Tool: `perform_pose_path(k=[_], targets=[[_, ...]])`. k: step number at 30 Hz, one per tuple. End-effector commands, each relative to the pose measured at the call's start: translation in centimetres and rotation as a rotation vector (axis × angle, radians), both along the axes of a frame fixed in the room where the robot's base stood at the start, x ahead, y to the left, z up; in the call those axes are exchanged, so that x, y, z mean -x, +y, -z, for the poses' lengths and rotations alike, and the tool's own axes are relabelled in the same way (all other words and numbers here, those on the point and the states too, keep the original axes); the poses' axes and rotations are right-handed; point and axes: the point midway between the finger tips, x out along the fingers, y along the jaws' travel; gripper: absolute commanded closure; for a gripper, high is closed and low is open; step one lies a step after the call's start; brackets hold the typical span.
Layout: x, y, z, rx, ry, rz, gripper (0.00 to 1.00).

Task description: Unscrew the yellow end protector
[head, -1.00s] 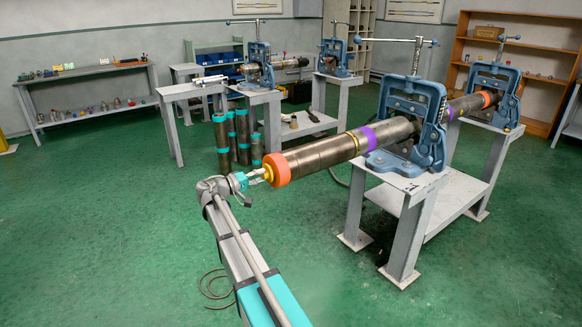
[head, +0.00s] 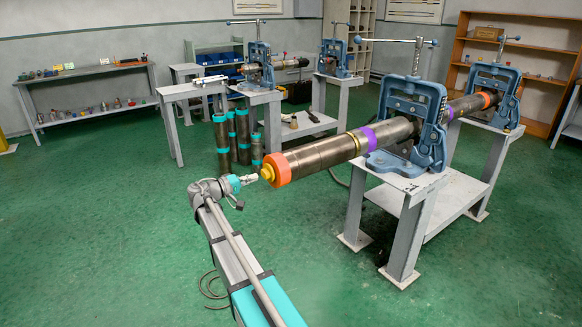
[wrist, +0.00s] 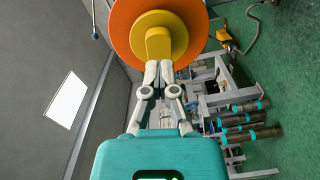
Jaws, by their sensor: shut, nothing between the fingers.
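The yellow end protector (head: 267,173) sits at the near end of the long pipe (head: 325,153), in the middle of an orange ring (head: 280,168). In the wrist view the protector (wrist: 178,28) is a yellow disc with a raised knob, in front of the orange ring (wrist: 122,30). My gripper (head: 254,178) is just left of the protector in the head view, with a small gap between them. In the wrist view my gripper (wrist: 158,68) has its fingertips together right below the knob. Nothing shows between them.
A blue vise (head: 412,120) on a grey stand (head: 405,225) holds the pipe, and a second blue vise (head: 492,95) supports it farther back. Several upright pipes with teal bands (head: 222,145) stand on the floor behind. The green floor (head: 90,230) at left is clear.

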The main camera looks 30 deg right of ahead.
Motion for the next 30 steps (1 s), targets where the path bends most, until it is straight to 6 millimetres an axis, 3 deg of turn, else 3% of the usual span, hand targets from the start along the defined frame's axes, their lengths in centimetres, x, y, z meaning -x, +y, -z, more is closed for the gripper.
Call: perform_pose_path(k=[15, 26, 30], targets=[[0.1, 1.7, 0.0, 0.0, 0.0, 0.0, 1.0], [0.1, 1.8, 0.0, 0.0, 0.0, 0.001, 1.0], [0.1, 1.8, 0.0, 0.0, 0.0, 0.001, 0.77]])
